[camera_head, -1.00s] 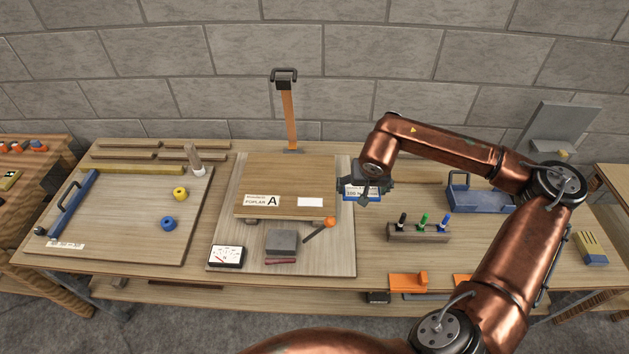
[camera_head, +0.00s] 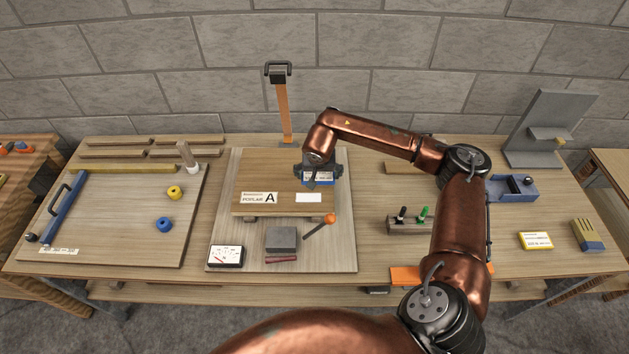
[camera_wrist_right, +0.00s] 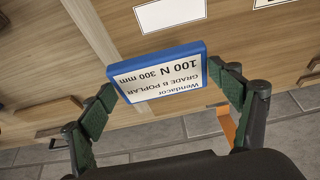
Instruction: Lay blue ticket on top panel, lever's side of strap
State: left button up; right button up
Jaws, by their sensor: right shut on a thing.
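My right gripper (camera_head: 318,174) is shut on the blue ticket (camera_head: 319,181), a blue-framed card with a white printed face. It holds it above the back right part of the top panel (camera_head: 270,180); the gap cannot be judged. In the right wrist view the ticket (camera_wrist_right: 160,75) sits between the green finger pads, its print upside down. The panel carries a poplar "A" label (camera_head: 259,198) and a blank white patch (camera_head: 308,198). A lever with an orange knob (camera_head: 329,219) lies at the panel's front right.
A grey block (camera_head: 281,239) and a dial gauge (camera_head: 226,256) lie in front of the panel. A marker rack (camera_head: 396,226), blue tray (camera_head: 514,190) and yellow card (camera_head: 536,240) are at right. A board (camera_head: 125,215) with yellow and blue rings is at left.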

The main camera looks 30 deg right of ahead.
jog(key=shift+w+a+f, duration=0.15)
jog(key=shift+w+f, duration=0.15)
jog(key=shift+f, duration=0.05)
jog(key=shift+w+a+f, duration=0.2)
jog(key=shift+w+f, duration=0.1)
jog(key=shift+f, duration=0.2)
notch_tip(320, 180, down, 3)
jog(key=shift+w+f+p, duration=0.1)
jog(key=shift+p, duration=0.25)
pick_arm(q)
jog(key=shift+s+r, duration=0.3)
jog(key=shift+s, duration=0.05)
pick_arm(e)
jog(key=shift+f, duration=0.15)
jog(key=o, duration=1.1)
pick_arm(q)
jog(key=shift+w+f, duration=0.1)
jog(key=shift+w, duration=0.15)
pick_arm(e)
jog(key=shift+o, duration=0.2)
